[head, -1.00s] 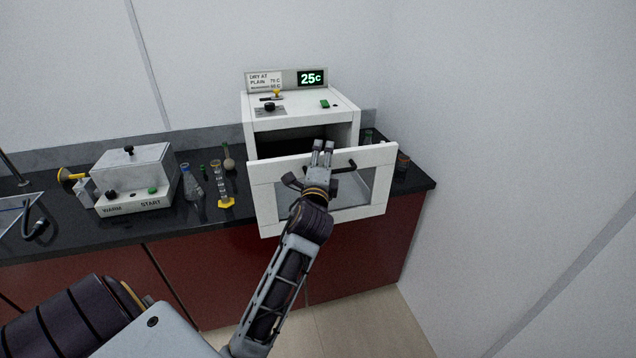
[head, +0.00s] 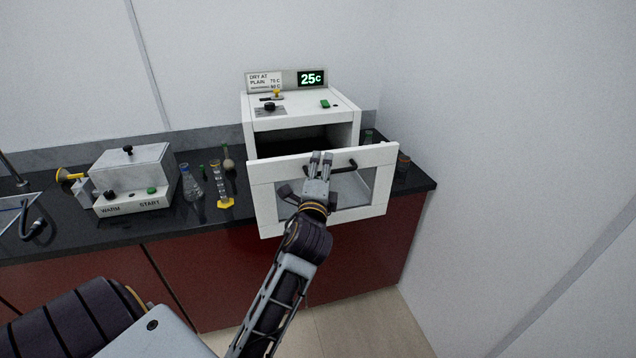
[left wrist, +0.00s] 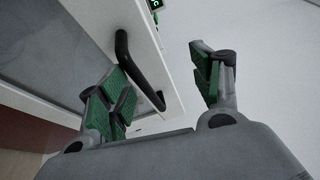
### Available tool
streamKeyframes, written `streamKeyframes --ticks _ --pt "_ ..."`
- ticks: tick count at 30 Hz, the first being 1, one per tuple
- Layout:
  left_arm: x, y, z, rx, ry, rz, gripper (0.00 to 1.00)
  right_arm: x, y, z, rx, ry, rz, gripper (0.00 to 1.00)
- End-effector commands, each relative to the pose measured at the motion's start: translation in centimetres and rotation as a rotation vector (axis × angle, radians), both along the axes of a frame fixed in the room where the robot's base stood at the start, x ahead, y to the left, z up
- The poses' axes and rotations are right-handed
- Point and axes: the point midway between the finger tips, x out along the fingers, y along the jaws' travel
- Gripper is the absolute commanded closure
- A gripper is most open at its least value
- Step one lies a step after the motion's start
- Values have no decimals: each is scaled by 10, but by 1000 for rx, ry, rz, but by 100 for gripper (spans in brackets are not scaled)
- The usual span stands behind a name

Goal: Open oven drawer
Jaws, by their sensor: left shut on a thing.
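The white oven (head: 340,112) stands on the dark counter with its drawer pulled out. The drawer front (head: 378,182), a white frame around a glass pane, stands well forward of the oven body, and a dark gap shows behind it. The black drawer handle (head: 343,168) runs across the front; it also shows in the left wrist view (left wrist: 138,72). My left gripper (head: 321,158) is at the handle, shut on it. In the left wrist view the fingers (left wrist: 160,88) stand apart, with the handle close to the left finger; exact contact is hard to see. My right gripper is out of view.
Left of the oven stand a yellow-based cylinder (head: 217,180), a flask (head: 191,182) and a white warming unit (head: 133,175). A wall closes off the right side. The floor below the drawer looks clear.

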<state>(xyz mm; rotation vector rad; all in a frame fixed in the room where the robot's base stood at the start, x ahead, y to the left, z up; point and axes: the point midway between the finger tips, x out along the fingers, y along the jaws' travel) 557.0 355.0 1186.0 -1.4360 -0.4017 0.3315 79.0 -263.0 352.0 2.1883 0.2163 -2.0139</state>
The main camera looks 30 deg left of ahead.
Motion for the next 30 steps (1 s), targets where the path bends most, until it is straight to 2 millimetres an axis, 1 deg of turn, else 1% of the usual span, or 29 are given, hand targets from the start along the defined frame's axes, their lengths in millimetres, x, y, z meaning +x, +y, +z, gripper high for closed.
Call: streamKeyframes --ticks 1,3,4,6,13,21,30 --pt "-5 -3 16 14 -33 -5 54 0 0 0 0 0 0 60" --pt "-8 -4 15 14 -33 -4 54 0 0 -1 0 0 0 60" --pt "-9 -4 15 12 -33 -4 59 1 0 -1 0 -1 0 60" --pt "-12 -5 13 11 -30 -4 79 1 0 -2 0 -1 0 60" --pt "-20 -9 8 6 -23 -3 79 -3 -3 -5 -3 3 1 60" --pt "-30 -14 4 3 -19 -3 79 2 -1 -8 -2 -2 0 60" --pt "-40 -19 2 3 -19 -3 79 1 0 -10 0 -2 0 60"
